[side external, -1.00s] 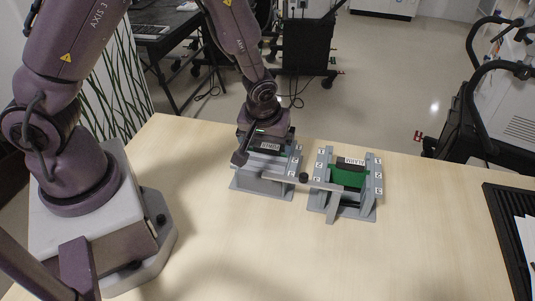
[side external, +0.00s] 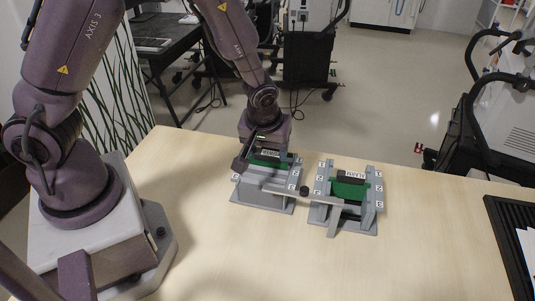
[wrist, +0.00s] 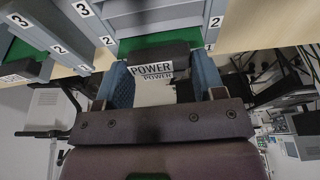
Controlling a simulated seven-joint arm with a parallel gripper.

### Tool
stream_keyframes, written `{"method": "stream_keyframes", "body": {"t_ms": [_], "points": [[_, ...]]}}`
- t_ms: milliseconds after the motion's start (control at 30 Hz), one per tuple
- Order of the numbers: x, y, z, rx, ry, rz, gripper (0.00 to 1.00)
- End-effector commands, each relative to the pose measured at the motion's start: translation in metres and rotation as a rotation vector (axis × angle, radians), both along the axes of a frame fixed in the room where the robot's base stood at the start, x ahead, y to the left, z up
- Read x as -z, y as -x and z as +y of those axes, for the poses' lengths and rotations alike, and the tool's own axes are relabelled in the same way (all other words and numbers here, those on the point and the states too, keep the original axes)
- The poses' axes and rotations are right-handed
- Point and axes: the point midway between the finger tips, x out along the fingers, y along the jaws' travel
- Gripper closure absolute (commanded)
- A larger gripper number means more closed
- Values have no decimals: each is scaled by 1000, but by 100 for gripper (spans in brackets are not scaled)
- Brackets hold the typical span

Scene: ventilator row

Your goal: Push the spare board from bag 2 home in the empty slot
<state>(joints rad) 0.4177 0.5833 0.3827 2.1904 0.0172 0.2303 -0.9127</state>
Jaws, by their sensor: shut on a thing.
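My gripper (side external: 266,148) is shut on a green board (side external: 268,161) at the back of the left grey rack (side external: 262,197). The board has a black handle block with a white label reading POWER (wrist: 153,70) in the wrist view. My blue-padded fingers stand on both sides of that block. The green board (wrist: 140,43) shows between the block and the rack; how deep its lower edge sits is hidden. A second green board (side external: 348,190), with a black block and a white label that seems to read ALARM, stands in the right grey rack (side external: 340,222).
Both racks carry number tags 1, 2 and 3 on their rails. A grey bar with a black knob (side external: 304,190) lies between the racks. A black tray (side external: 508,235) with white paper is at the table's right edge. The table front is clear. No bag is identifiable.

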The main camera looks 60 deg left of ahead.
Motion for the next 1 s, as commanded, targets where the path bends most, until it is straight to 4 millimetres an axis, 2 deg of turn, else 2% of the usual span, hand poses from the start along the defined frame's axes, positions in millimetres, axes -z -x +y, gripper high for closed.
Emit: {"method": "stream_keyframes", "body": {"t_ms": [400, 600, 667, 767, 1000], "points": [[-61, 0, 0, 0, 3, -4, 60], [-82, -7, -2, -3, -1, -2, 60], [-86, -16, -4, -7, -4, -1, 60], [-91, -39, -12, -14, -8, 3, 60], [-104, -106, -50, -28, 13, 28, 60]]}}
